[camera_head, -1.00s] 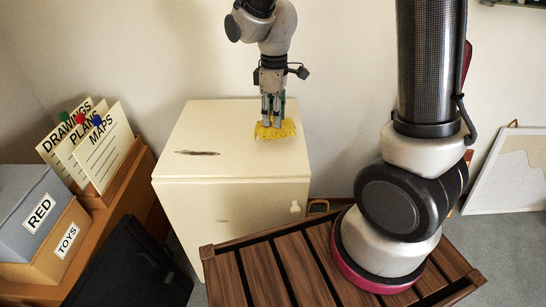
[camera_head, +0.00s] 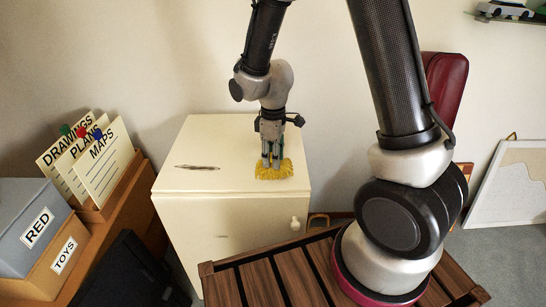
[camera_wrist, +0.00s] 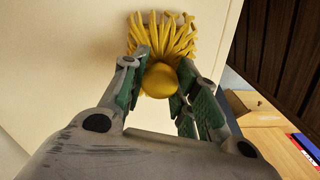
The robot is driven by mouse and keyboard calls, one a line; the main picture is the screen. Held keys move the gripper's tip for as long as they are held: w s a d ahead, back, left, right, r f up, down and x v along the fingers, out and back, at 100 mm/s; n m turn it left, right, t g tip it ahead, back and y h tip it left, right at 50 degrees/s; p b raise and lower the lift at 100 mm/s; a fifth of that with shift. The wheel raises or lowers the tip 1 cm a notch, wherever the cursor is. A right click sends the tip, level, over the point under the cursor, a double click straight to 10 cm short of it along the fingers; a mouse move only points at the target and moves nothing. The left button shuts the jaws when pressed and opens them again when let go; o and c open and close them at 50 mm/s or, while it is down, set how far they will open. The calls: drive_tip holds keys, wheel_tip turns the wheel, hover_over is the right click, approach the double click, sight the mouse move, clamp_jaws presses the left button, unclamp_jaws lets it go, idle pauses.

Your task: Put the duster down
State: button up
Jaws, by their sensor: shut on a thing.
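The duster (camera_head: 274,170) is a yellow, shaggy-fringed thing at the front right of the cream cabinet's top (camera_head: 235,135). In the wrist view the duster (camera_wrist: 172,38) shows its fringe spread out and a rounded yellow knob between my fingers. My gripper (camera_head: 271,158) points down over the cabinet top and is shut on the duster, with its green-padded fingers (camera_wrist: 163,85) on both sides of the knob. The fringe looks very close to the cabinet top; whether it touches is hard to tell.
A thin dark mark or object (camera_head: 197,167) lies on the cabinet top, left of the duster. A slatted wooden surface (camera_head: 265,285) stands in front. Boxes marked RED (camera_head: 37,228) and TOYS (camera_head: 64,254) and card files (camera_head: 90,150) are at the left.

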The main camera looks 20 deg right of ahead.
sight(272, 154)
drive_tip(key=shift+f, duration=0.15)
drive_tip(key=shift+c, duration=0.3)
drive_tip(key=o, duration=1)
drive_tip(key=shift+c, duration=0.2)
wheel_tip(272, 154, up, 7)
drive_tip(key=shift+w+r, duration=0.15)
drive_tip(key=shift+r, duration=0.05)
drive_tip(key=shift+d+r, duration=0.15)
drive_tip(key=shift+r, duration=0.25)
drive_tip(key=s+d+r+m+t, duration=0.2)
drive_tip(key=s+d+r+m, duration=0.3)
drive_tip(key=s+d+r, duration=0.2)
drive_tip(key=s+d+r+m+t, duration=0.2)
drive_tip(key=s+d+r+m, duration=0.4)
drive_tip(key=s+r, duration=0.5)
drive_tip(key=shift+s+d, duration=0.7)
drive_tip(key=shift+d, duration=0.1)
